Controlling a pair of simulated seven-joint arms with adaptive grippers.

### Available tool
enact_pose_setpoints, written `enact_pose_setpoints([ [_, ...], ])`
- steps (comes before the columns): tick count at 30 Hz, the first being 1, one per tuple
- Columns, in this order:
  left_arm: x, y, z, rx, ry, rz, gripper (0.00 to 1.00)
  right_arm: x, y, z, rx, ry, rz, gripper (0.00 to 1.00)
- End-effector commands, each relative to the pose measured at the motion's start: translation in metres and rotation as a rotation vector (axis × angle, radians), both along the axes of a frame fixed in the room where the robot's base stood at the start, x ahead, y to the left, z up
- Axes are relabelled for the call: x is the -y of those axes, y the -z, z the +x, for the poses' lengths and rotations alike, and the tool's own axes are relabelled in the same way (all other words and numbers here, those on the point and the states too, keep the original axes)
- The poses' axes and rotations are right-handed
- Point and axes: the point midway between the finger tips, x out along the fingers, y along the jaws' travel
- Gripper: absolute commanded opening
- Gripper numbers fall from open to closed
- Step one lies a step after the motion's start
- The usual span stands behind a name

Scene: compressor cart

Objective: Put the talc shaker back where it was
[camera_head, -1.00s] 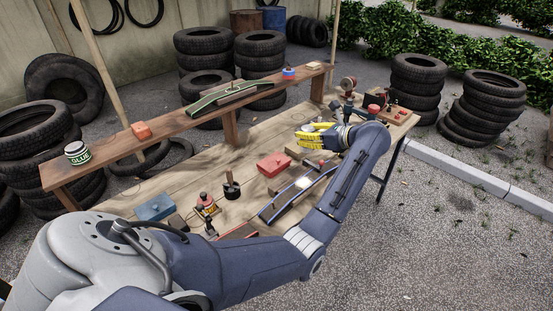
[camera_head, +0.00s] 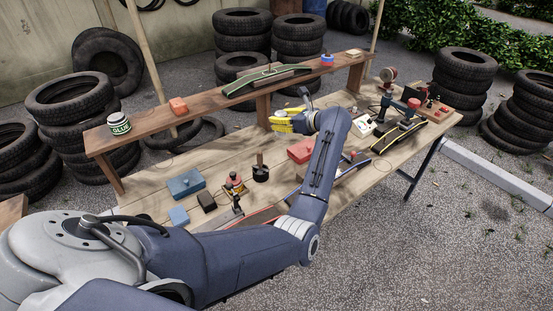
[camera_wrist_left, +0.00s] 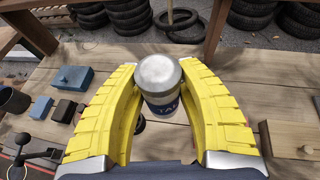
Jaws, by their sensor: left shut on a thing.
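The talc shaker (camera_wrist_left: 165,103) has a grey domed lid and a dark blue label with partly visible letters. It stands roughly upright between the yellow fingers of my left gripper (camera_wrist_left: 160,75) in the left wrist view. The fingers are shut on its sides. In the head view my left gripper (camera_head: 283,123) is over the middle of the workbench, close to the raised shelf's support. The shaker is hard to make out there. My right gripper is not in view.
The raised plank shelf (camera_head: 205,107) carries a glue can (camera_head: 119,125), an orange block (camera_head: 178,106) and a green curved piece (camera_head: 266,77). On the workbench (camera_head: 150,192) are a blue box (camera_head: 185,183), a red box (camera_head: 301,150) and several tools. Tyre stacks stand behind.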

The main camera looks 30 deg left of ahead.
Motion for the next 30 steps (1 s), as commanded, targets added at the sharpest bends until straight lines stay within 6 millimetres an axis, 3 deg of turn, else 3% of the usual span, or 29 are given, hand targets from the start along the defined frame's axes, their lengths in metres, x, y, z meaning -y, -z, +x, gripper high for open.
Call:
enact_pose_setpoints([
  [9,-0.001,0.074,-0.001,-0.007,0.001,0.003,0.04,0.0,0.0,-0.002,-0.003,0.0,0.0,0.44],
  [15,-0.001,0.109,-0.001,-0.004,0.0,0.002,0.04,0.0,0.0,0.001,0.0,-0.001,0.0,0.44],
  [30,0.0,0.15,0.0,-0.004,0.001,0.003,0.04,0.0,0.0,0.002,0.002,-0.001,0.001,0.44],
])
